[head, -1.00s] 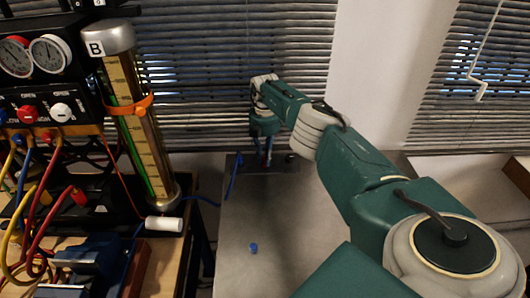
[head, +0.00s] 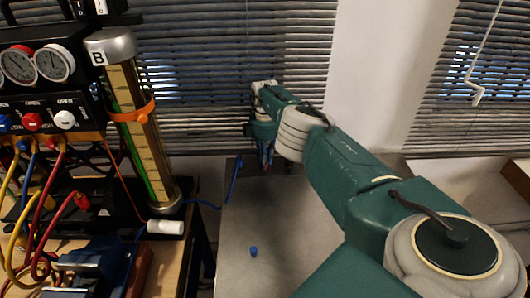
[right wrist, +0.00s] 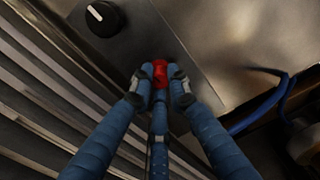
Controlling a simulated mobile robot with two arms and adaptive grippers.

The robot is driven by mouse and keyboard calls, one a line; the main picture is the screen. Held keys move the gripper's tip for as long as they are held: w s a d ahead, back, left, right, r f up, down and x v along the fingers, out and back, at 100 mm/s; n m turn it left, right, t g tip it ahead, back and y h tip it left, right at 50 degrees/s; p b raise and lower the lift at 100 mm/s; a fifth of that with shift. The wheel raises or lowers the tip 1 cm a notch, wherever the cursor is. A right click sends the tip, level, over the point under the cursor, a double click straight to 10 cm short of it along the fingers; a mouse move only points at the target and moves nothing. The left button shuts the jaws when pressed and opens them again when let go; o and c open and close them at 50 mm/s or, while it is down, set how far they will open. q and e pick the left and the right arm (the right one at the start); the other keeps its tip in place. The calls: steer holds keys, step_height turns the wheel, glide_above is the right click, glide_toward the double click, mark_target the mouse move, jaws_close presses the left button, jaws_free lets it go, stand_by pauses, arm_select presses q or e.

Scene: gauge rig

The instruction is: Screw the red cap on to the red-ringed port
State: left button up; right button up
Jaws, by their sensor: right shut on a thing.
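My right gripper (right wrist: 160,80) has its blue fingers closed around a small red cap (right wrist: 160,69). In the right wrist view the cap sits over a metal plate (right wrist: 125,50). No red-ringed port can be made out; the fingers and cap cover the plate just below them. I cannot tell whether the cap touches anything. In the head view the right gripper (head: 266,156) is small, at the back of the grey table (head: 290,230), near the blinds. My left gripper is not in view.
A black knob (right wrist: 103,18) sits on the plate, and a blue hose (right wrist: 262,112) lies beside it. A small blue cap (head: 253,252) lies on the table. At left stand a gauge panel (head: 30,95), a tall column marked B (head: 140,130) and a white cylinder (head: 165,227). The table's middle is mostly clear.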

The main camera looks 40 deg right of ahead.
steer(key=m, duration=0.2)
steer(key=shift+m, duration=0.3)
steer(key=m, duration=0.5)
steer(key=shift+m, duration=0.3)
steer(key=o, duration=0.6)
